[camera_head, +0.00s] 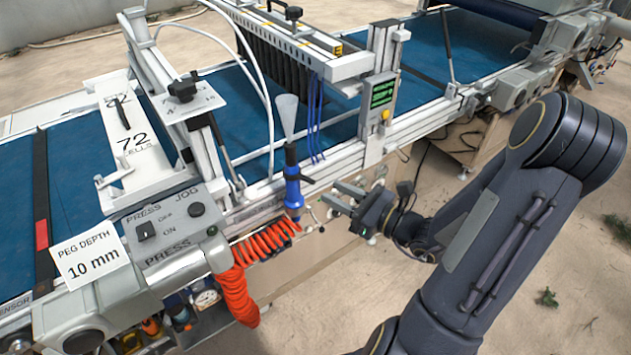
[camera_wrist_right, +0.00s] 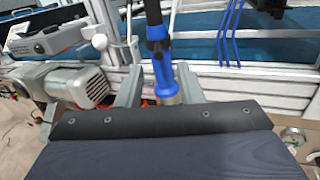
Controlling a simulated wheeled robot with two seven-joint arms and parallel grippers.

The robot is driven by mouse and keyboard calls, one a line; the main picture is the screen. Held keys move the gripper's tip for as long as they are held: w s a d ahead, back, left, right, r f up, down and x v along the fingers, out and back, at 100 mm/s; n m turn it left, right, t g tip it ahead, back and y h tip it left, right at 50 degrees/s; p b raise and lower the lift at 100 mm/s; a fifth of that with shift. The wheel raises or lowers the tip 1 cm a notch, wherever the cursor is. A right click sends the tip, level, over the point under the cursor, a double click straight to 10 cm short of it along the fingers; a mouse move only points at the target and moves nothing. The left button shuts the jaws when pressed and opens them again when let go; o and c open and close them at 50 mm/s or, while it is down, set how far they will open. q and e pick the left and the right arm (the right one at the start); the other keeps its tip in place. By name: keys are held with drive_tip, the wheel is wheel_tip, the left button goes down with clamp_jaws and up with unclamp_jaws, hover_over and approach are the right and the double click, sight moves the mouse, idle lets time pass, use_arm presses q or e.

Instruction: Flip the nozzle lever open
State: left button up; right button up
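The blue nozzle (camera_head: 293,186) hangs upright at the front rail of the machine, with a grey funnel-shaped tip on top and an orange coiled hose below. Its small lever (camera_head: 307,179) sticks out on its right side. My right gripper (camera_head: 340,198) is to the right of the nozzle, fingers pointing left at it. In the right wrist view the two fingers (camera_wrist_right: 160,84) are spread apart, with the blue nozzle body (camera_wrist_right: 161,66) appearing between them or just beyond; contact cannot be told. The lever is not clear in that view. My left gripper is not in view.
The orange coiled hose (camera_head: 235,292) hangs from the machine's front. The grey control box (camera_head: 168,232) and a "10 mm" sign (camera_head: 88,258) stand at the left. Blue cables (camera_head: 314,115) and a green-display box (camera_head: 380,98) are behind the nozzle. The floor at right is open.

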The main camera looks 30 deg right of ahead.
sight(311, 181)
drive_tip(key=x, duration=0.7)
drive_tip(key=shift+a, duration=0.15)
drive_tip(key=shift+c, duration=0.3)
drive_tip(key=shift+r, duration=0.1)
clamp_jaws()
